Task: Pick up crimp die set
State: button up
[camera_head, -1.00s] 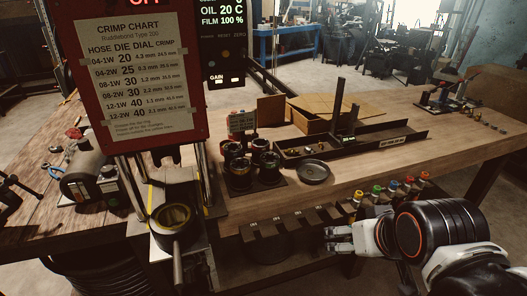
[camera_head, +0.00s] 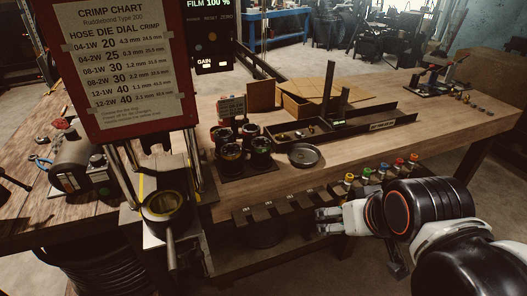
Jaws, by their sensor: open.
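Several dark round dies, a crimp die set (camera_head: 232,152), stand close together on a black mat on the wooden bench, right of the crimper. My gripper (camera_head: 322,221) is open and empty at the bench's front edge, to the right of and nearer than the dies. It does not touch them. The crimper's round head (camera_head: 166,206) with a handle stands at the left, below the crimp chart (camera_head: 112,60).
A round black dish (camera_head: 305,155) and a long dark tray (camera_head: 370,128) lie right of the dies.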

aim_at(224, 143)
jog(key=u, duration=1.3)
jog(key=i+l+u, duration=0.1)
jog(key=l, duration=0.35)
jog(key=i+l, duration=0.2)
jog(key=l, duration=0.3)
jog(key=i+l+u, duration=0.15)
jog(key=l, duration=0.35)
jog(key=i+l+u, duration=0.1)
jog(key=l, duration=0.4)
jog(key=i+l+u, duration=0.1)
jog(key=l, duration=0.4)
